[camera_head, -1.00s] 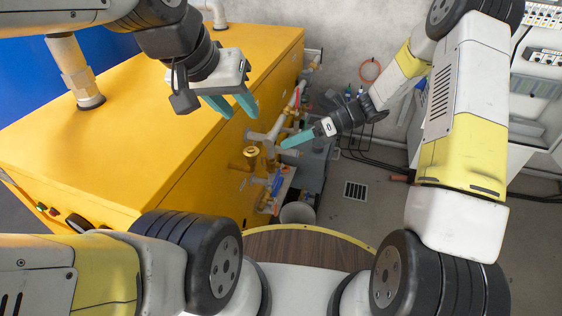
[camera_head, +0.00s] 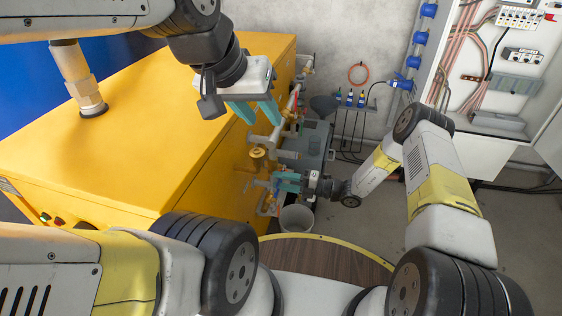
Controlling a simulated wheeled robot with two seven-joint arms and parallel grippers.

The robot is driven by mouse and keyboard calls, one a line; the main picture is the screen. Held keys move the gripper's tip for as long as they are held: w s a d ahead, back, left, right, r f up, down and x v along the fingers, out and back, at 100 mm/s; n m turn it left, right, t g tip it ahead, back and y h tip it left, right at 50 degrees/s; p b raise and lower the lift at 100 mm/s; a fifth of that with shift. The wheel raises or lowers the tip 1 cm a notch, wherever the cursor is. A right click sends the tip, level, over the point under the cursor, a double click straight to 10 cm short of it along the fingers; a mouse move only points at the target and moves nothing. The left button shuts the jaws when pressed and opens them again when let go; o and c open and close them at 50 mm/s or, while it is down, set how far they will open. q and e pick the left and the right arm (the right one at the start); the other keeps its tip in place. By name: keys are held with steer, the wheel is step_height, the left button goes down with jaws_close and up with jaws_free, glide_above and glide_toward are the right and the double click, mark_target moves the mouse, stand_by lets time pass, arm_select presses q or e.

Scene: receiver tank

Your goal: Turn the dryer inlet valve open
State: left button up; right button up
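Valves and pipes run along the right side of the yellow cabinet (camera_head: 100,150). A brass-coloured round knob (camera_head: 257,153) sticks out there, and a red-handled valve (camera_head: 292,103) is farther back. I cannot tell which is the dryer inlet valve. My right gripper (camera_head: 285,182) has its teal fingers at the lower pipes, in front of the grey tank. Whether they touch a valve, and how far apart they are, is too small to tell. My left gripper (camera_head: 258,114) hangs above the cabinet's right edge, its teal fingers apart and empty.
A grey bucket (camera_head: 297,219) stands on the floor below the pipes. An open electrical cabinet (camera_head: 495,70) is at upper right.

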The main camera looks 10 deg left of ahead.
steer(key=shift+a, duration=1.85)
jaws_close()
